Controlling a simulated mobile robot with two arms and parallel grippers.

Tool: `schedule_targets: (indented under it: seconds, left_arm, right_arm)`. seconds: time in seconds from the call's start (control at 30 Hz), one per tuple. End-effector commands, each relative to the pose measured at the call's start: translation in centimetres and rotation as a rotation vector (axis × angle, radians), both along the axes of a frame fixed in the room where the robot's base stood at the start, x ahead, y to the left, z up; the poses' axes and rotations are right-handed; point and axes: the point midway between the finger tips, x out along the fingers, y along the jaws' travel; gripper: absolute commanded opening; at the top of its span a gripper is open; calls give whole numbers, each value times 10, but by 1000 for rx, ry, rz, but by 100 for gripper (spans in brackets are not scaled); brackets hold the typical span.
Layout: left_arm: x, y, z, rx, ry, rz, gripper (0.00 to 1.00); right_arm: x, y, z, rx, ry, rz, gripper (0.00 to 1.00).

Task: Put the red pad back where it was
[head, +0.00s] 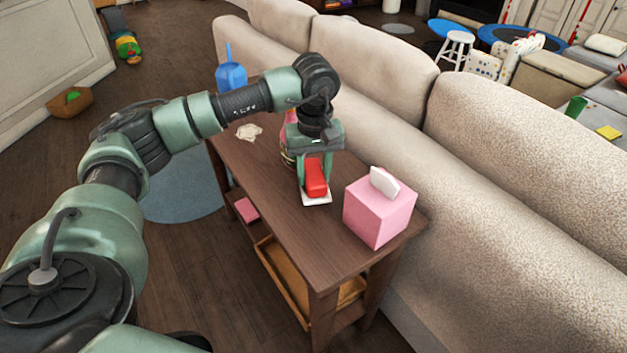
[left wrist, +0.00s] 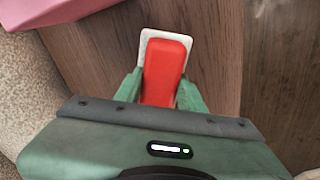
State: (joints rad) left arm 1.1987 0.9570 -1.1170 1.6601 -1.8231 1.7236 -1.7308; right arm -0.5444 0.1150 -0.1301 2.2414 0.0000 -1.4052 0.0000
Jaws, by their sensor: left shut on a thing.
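The red pad (head: 316,178) is at my left gripper (head: 314,182), over a small white square (head: 317,200) on the wooden table. The pad (left wrist: 165,68) also shows in the left wrist view, between the two green fingers of the left gripper (left wrist: 160,90), which is shut on it. The white square (left wrist: 146,38) shows around the pad's far end there. I cannot tell whether the pad touches the white square. My right gripper is in neither view.
A pink tissue box (head: 379,212) stands right of the pad on the narrow wooden table (head: 265,185). A blue container (head: 231,76) and a crumpled pale item (head: 249,131) are toward the far end. A beige sofa (head: 400,130) runs along the table's right side. A pinkish bottle is partly hidden behind the gripper.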

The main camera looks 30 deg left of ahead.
Motion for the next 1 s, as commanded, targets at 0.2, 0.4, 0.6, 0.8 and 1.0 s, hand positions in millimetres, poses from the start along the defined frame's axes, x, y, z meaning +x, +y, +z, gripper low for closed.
schedule_targets:
  seconds: [0.2, 0.4, 0.6, 0.8, 1.0]
  left_arm:
    - [0, 0, -20, -1, -1, 0, 0]
    - [0, 0, -20, -1, -1, 1, 0]
    - [0, 0, -23, 0, 0, 1, 0]
    - [0, 0, -22, 0, 0, 0, 61]
    - [0, 0, -22, 0, 0, 0, 61]
  right_arm:
    - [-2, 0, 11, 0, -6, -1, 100]
    - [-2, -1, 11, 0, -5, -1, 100]
    - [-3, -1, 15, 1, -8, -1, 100]
    - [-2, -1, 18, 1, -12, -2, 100]
    - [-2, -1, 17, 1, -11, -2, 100]
